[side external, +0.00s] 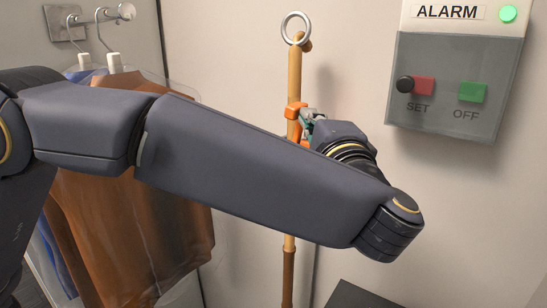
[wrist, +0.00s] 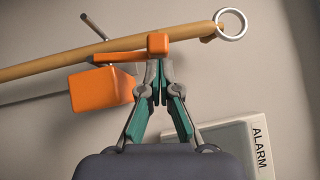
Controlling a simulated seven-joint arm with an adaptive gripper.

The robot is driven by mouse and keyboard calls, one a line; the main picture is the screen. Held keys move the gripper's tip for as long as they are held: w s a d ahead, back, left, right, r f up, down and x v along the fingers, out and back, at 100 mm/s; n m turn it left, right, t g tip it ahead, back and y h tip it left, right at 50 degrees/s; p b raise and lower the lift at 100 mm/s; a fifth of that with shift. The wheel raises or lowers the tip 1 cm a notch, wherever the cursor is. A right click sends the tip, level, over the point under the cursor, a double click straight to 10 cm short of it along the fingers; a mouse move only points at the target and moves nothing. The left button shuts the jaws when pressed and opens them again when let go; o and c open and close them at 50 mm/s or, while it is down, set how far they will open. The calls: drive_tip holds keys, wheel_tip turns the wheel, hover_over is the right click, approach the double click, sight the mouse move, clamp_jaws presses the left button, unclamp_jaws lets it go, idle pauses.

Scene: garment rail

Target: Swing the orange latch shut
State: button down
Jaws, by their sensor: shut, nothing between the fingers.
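The orange latch (wrist: 130,57) is an arm ending in a small block, beside a larger orange block (wrist: 101,90), in the wrist view. The arm lies along the near side of a wooden pole (wrist: 60,66). In the side view the latch's orange part (side external: 295,110) shows on the upright pole (side external: 293,78); my arm hides much of the rest. My gripper (wrist: 158,66) is shut and empty, its tips right at the latch arm beside the small end block. I cannot tell whether they touch it.
An alarm box (side external: 455,85) hangs on the wall at the right. Garments on hangers (side external: 175,230) hang at the left from a wall rail (side external: 95,17). A metal ring (side external: 296,27) tops the pole. A dark surface (side external: 365,296) is low at the front.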

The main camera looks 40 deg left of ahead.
sight(284, 113)
drive_tip(key=shift+a+r+n+g+h, duration=0.35)
drive_tip(key=shift+a+n+g+h, duration=0.05)
drive_tip(key=shift+a+n, duration=0.15)
drive_tip(key=shift+a+r+n+g+h, duration=0.3)
drive_tip(key=shift+a+n+g+h, duration=0.1)
drive_tip(key=shift+a+n, duration=0.15)
drive_tip(key=a, duration=0.1)
drive_tip(key=n+g+h, duration=0.1)
drive_tip(key=a+n+h, duration=0.1)
drive_tip(key=shift+a+r, duration=0.25)
drive_tip(key=shift+a, duration=0.1)
drive_tip(key=a+n+h, duration=0.1)
drive_tip(key=a+f+n+g+h, duration=0.1)
drive_tip(key=a+h, duration=0.1)
drive_tip(key=a+n+h, duration=0.1)
drive_tip(key=h, duration=0.1)
drive_tip(key=shift+a+f+g, duration=0.25)
drive_tip(key=shift+a+g, duration=0.15)
drive_tip(key=shift+r+n, duration=0.15)
drive_tip(key=shift+n, duration=0.15)
drive_tip(key=shift+r, duration=0.7)
